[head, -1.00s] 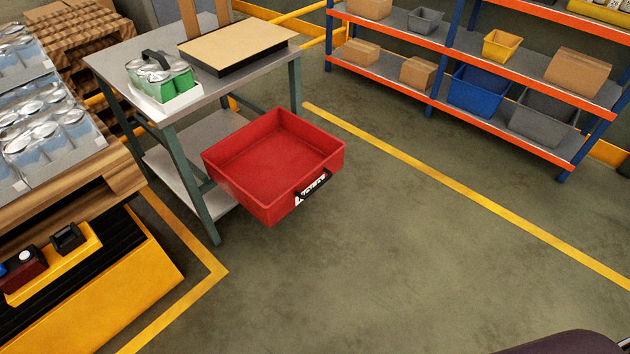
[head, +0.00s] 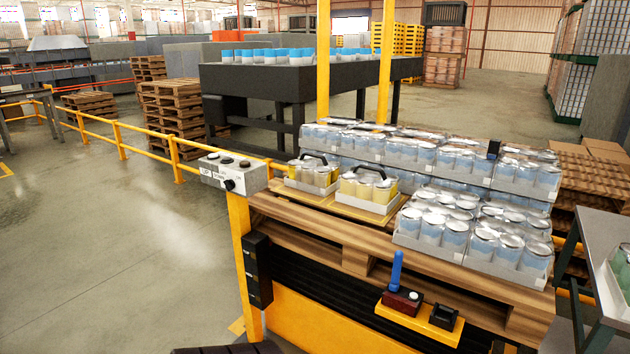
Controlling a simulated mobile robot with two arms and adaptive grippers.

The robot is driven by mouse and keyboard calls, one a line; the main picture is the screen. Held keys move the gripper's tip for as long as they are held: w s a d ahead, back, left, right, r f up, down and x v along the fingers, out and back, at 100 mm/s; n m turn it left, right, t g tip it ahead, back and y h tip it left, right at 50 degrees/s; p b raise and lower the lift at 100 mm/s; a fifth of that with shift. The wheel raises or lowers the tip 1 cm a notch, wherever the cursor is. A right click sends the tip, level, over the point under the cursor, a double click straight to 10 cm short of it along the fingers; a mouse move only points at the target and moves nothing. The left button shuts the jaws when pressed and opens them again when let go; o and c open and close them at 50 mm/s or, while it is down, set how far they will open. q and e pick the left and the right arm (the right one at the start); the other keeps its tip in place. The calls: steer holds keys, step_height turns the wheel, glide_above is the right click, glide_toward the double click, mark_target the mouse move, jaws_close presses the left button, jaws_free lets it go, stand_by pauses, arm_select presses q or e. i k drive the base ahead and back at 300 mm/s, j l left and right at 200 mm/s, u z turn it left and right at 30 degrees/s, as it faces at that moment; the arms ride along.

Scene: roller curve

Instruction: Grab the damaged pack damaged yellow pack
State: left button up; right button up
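Two yellow packs of cans with black handles stand in white trays on the near left part of a wooden pallet (head: 350,262). One is the left yellow pack (head: 313,177); the other is the right yellow pack (head: 368,190), slightly nearer. I cannot tell from this view which of them is damaged. Neither of my grippers is in view.
Several blue can packs (head: 470,235) fill the rest of the pallet. A yellow post with a grey control box (head: 232,172) stands at its left front corner. A grey table (head: 605,240) is at the right. Yellow railing (head: 125,140) runs behind; the left floor is clear.

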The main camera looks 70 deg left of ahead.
mark_target(312, 173)
steer(key=u, duration=2.2)
